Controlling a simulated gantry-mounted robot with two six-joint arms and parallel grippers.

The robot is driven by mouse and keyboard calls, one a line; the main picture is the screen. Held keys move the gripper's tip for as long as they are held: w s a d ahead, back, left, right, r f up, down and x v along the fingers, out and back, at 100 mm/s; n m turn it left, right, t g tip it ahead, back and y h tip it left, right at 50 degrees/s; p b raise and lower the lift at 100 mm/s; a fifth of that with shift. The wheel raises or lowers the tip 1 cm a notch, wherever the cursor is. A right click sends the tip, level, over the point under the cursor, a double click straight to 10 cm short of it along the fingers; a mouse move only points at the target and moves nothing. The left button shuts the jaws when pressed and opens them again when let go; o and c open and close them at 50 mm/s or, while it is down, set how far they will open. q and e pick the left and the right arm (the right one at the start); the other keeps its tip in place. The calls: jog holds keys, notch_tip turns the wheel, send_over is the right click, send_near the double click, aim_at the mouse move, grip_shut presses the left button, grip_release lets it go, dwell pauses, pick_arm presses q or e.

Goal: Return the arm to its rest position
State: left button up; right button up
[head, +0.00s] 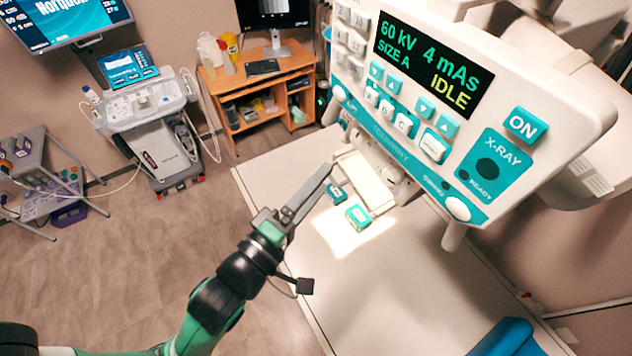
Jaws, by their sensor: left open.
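My left arm, green and black, comes in from the lower left. Its gripper (318,186) is open and empty, with its dark grey fingers pointing up and to the right. They are in front of the left part of the white table (268,170), close to two small teal-and-white blocks. One block (336,192) is just right of the fingers, and the other block (358,216) lies in a bright patch of light. I cannot tell the gripper's height above the table. My right gripper is not in view.
A large white X-ray control panel (590,105) reading "IDLE" overhangs the table at the upper right. An ultrasound cart (150,110), a wooden desk (265,82) and a grey side cart (45,175) stand behind. A blue object (508,338) is at the lower right. The floor (130,250) at left is clear.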

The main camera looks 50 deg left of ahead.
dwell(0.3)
pick_arm(q)
jog(key=d+r+m+t+h, duration=0.25)
jog(key=r+m, duration=0.45)
jog(key=r, duration=0.5)
jog(key=d+r+m+t+h, duration=0.1)
jog(key=r+m+t, duration=0.4)
jog(key=r, duration=0.6)
jog(key=d+r+m+t+h, duration=0.1)
jog(key=r+m+t+h, duration=0.1)
jog(key=r+m, duration=0.8)
notch_tip(320, 180, down, 28)
jog(key=n+b, duration=0.2)
jog(key=b, duration=2.7)
jog(key=shift+d+r+b, duration=0.15)
jog(key=shift+b, duration=0.25)
jog(key=shift+w, duration=0.1)
